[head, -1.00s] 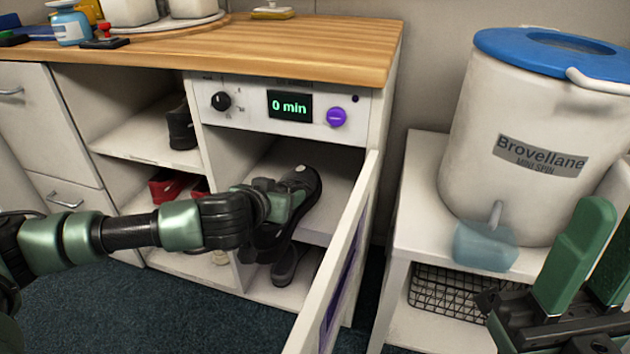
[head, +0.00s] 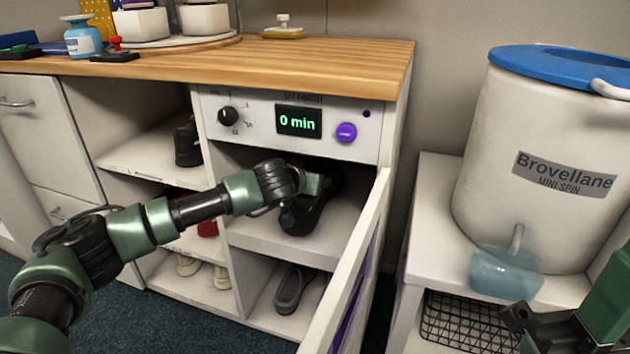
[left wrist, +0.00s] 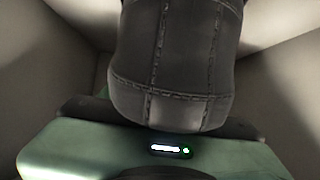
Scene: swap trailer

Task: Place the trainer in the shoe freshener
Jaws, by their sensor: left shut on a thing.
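The dark trainer (head: 297,217) is inside the upper compartment of the shoe freshener (head: 213,112), just above or on its shelf; contact with the shelf is not clear. My left gripper (head: 318,184) is shut on the trainer and reaches into the compartment. In the left wrist view, the dark stitched trainer (left wrist: 178,65) fills the middle above the gripper body. The freshener's door (head: 352,262) stands open towards me, and its display (head: 298,121) reads 0 min.
A grey slip-on shoe (head: 292,289) sits in the compartment below. Other shoes stand in the cubbies to the left. A white Brovellane tub (head: 500,150) stands on a side table to the right. The open door edge bounds the compartment's right side.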

